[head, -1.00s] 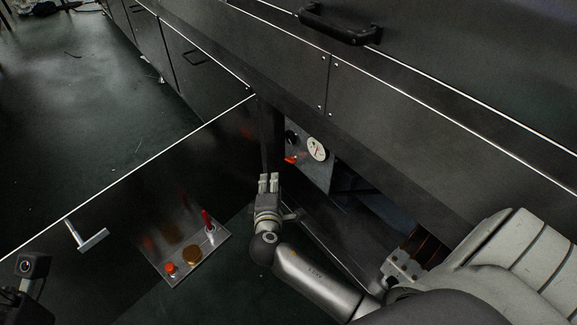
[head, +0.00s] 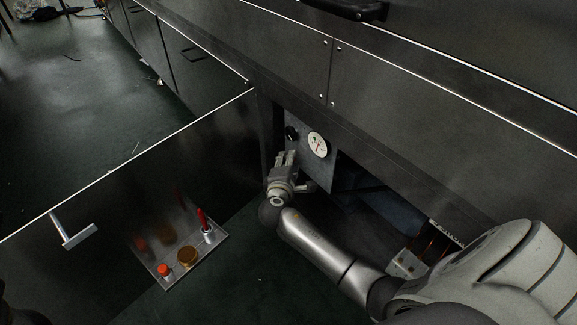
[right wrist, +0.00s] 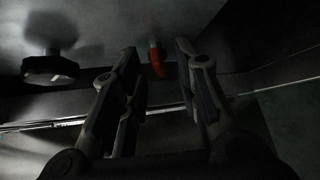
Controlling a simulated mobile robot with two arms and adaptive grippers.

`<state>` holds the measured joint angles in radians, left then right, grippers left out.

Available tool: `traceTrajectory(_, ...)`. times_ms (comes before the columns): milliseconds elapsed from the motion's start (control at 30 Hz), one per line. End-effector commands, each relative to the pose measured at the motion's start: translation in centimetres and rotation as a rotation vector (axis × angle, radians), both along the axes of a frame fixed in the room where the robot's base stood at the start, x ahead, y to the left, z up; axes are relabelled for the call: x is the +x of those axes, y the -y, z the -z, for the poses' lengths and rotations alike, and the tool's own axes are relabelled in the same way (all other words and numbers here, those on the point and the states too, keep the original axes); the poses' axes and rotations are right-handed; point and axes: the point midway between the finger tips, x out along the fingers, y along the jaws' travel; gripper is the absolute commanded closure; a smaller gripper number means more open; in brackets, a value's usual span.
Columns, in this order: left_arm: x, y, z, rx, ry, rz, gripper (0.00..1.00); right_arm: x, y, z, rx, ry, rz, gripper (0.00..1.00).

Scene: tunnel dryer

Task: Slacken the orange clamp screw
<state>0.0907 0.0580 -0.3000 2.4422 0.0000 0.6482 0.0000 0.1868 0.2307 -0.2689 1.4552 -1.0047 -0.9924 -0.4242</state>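The orange clamp screw (right wrist: 157,60) shows in the right wrist view as a small orange lever on a pale mount. It stands beyond the fingertips, in the gap between them. In the head view the gripper hides it. My right gripper (head: 284,159) is at the grey panel (head: 322,172) inside the open compartment. In the right wrist view the right gripper (right wrist: 158,58) has its fingers apart, with nothing between the pads. Whether a finger touches the screw cannot be told. My left gripper is not in view.
On the grey panel are a black knob (head: 291,133) and a round white gauge (head: 318,145); the black knob (right wrist: 50,66) is left of the fingers in the wrist view.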

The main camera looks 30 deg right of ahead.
Motion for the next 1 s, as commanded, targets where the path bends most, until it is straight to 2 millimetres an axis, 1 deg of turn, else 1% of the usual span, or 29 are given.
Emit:
traceTrajectory(100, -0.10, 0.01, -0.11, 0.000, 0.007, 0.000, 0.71, 0.30, 0.28, 0.09, 0.001, 0.001, 0.000, 0.71)
traceTrajectory(333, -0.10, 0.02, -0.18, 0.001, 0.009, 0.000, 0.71, 0.30, 0.31, 0.05, 0.001, 0.000, 0.000, 0.71)
traceTrajectory(367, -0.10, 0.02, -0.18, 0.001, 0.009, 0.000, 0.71, 0.30, 0.30, 0.06, 0.001, 0.000, 0.000, 0.73)
traceTrajectory(567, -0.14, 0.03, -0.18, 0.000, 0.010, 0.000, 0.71, 0.28, 0.28, 0.05, 0.001, 0.001, 0.000, 0.99)
traceTrajectory(600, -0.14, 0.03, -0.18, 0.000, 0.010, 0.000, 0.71, 0.28, 0.28, 0.06, 0.001, 0.001, 0.000, 1.00)
traceTrajectory(800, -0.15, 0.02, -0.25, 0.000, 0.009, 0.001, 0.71, 0.27, 0.27, 0.04, 0.001, -0.002, 0.000, 1.00)
traceTrajectory(1000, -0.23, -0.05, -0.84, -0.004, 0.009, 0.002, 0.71, 0.28, 0.25, -0.22, 0.001, -0.021, 0.001, 1.00)
